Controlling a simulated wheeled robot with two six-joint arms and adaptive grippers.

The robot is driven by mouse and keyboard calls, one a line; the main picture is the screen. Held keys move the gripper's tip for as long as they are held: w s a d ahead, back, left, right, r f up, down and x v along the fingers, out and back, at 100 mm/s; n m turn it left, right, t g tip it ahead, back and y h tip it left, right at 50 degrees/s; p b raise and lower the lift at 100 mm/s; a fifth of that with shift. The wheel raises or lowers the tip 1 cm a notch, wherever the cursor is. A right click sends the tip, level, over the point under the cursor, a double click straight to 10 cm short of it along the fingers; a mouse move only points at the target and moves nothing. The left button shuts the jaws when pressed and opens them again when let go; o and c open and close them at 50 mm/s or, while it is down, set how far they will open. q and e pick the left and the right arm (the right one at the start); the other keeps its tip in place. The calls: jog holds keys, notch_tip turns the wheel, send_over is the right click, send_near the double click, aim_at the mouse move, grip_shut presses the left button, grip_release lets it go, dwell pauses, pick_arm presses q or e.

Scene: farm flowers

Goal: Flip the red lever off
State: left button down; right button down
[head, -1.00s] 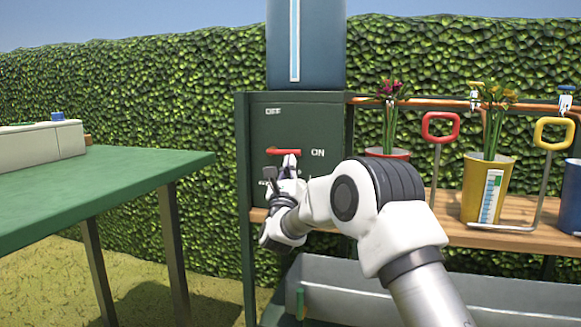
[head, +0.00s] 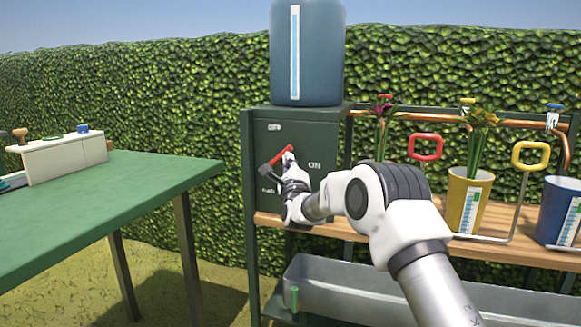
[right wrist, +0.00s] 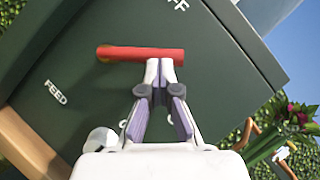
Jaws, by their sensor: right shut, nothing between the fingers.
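The red lever (head: 283,152) is on a dark green panel (head: 318,138) below the blue tank. It slants up and right, its free end pointing between the OFF label (head: 274,127) at the top and the ON label (head: 315,164) at the right. In the right wrist view the lever (right wrist: 140,54) is a red bar with its pivot at the left. My right gripper (head: 289,162) is shut and empty. Its fingertips (right wrist: 160,64) are at the lever's lower edge near the free end, seemingly touching it. ON is mostly hidden in the wrist view. My left gripper is out of view.
A blue tank (head: 330,60) stands above the panel. A shelf (head: 415,228) to the right holds a yellow pot (head: 465,200) and a blue pot (head: 560,212). A grey trough (head: 350,290) is below. A green table (head: 120,185) is at the left.

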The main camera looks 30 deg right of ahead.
jog(key=r+n+y+p, duration=0.1)
jog(key=n+p, duration=0.1)
jog(key=w+r+n+g+y+p, duration=0.1)
jog(key=n+p, duration=0.1)
jog(key=p, duration=0.1)
jog(key=a+r+n+y+p, duration=0.1)
jog(key=n+p, duration=0.1)
jog(key=shift+w+r+g+p, duration=0.2)
jog(key=shift+g+p, duration=0.2)
jog(key=shift+w+a+r+n+g+p, duration=0.1)
jog(key=shift+w+a+n+g+p, duration=0.3)
jog(key=shift+n+p, duration=0.5)
jog(key=shift+w+a+p, duration=0.15)
jog(key=shift+w+p, duration=0.05)
jog(key=shift+p, duration=0.1)
